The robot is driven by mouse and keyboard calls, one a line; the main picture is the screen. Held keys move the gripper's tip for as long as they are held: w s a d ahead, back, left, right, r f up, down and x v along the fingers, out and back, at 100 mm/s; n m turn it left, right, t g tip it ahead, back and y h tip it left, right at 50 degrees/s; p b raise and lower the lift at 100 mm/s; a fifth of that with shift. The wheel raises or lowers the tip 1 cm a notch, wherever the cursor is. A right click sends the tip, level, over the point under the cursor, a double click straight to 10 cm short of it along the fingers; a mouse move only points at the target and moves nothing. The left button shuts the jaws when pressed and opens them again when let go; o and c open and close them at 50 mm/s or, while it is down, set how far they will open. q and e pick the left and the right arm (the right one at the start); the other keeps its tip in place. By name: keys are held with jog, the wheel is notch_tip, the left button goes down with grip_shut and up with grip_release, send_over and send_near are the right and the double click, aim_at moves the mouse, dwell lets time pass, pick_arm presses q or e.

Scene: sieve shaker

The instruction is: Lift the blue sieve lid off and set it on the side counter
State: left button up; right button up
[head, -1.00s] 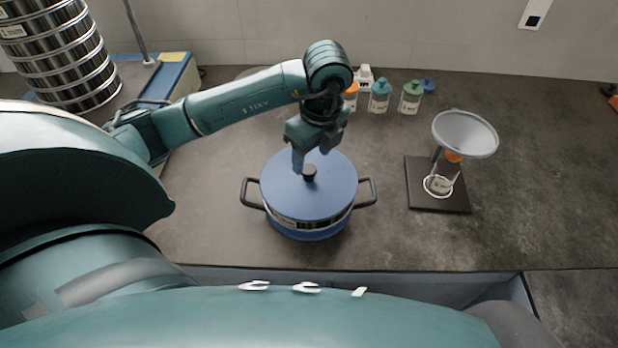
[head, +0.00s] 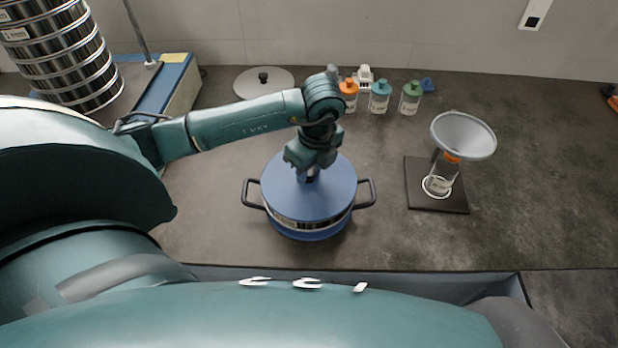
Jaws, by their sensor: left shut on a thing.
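The blue sieve lid (head: 283,198) lies on a short round sieve (head: 312,227) with a blue base and two dark side handles, on the counter (head: 400,240). My left gripper (head: 307,178) is over the middle of the lid, pointing down. It is shut on the lid's small dark knob, which is mostly hidden by the fingers. The lid looks level and still seated on the sieve. My right gripper does not show.
A grey round lid (head: 258,84) with a black knob lies at the back. Small bottles (head: 380,97) stand right of it. A funnel (head: 464,134) on a dark stand is at the right. A tall sieve stack (head: 62,58) stands at the back left. The far right counter is mostly clear.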

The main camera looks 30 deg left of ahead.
pick_arm(q)
jog(key=c, duration=0.4)
jog(key=shift+c, duration=0.2)
jog(key=shift+r, duration=0.15)
